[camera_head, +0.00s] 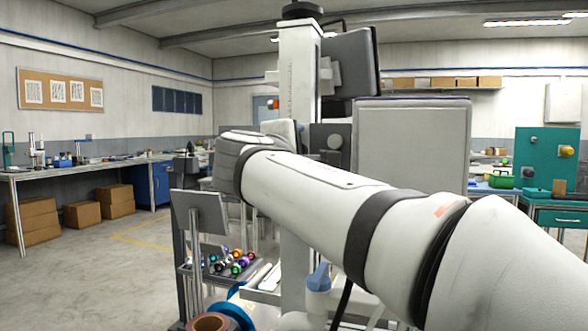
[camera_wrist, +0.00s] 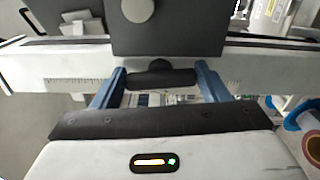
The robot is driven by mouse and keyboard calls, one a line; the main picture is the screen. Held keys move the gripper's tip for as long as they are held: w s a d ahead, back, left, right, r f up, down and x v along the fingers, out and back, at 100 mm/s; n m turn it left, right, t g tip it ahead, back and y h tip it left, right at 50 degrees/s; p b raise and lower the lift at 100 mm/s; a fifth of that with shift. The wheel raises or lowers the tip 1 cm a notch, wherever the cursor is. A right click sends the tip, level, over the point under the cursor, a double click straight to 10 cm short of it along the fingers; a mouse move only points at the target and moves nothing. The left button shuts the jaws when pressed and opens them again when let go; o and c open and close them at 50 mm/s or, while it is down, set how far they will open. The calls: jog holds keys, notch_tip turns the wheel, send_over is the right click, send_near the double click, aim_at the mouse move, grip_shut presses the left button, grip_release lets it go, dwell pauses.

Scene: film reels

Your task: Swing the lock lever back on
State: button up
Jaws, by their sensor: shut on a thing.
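In the wrist view, my gripper (camera_wrist: 160,72) has its two blue fingers at either end of a short black bar-shaped handle (camera_wrist: 166,79), which I take for the lock lever. The fingers are closed on its ends. The bar lies level across the picture, just below a dark grey block (camera_wrist: 168,38) with a round grey knob (camera_wrist: 138,10). The block sits in front of a pale rail with scale marks (camera_wrist: 70,66). How the lever joins the block is partly hidden. In the head view, my arm hides the gripper and the lever.
In the head view, a tall pale column (camera_head: 299,75) carries a dark box (camera_head: 350,62), with a grey panel (camera_head: 412,143) at right. A rack of colourful small parts (camera_head: 236,262) stands low at centre-left. A blue reel (camera_wrist: 299,114) and a copper-coloured roll (camera_wrist: 313,146) lie right of my gripper.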

jog(key=shift+m+b, duration=0.55)
jog(key=shift+m, duration=0.15)
jog(key=o, duration=0.7)
jog(key=v, duration=0.8)
jog(key=shift+p, duration=0.4)
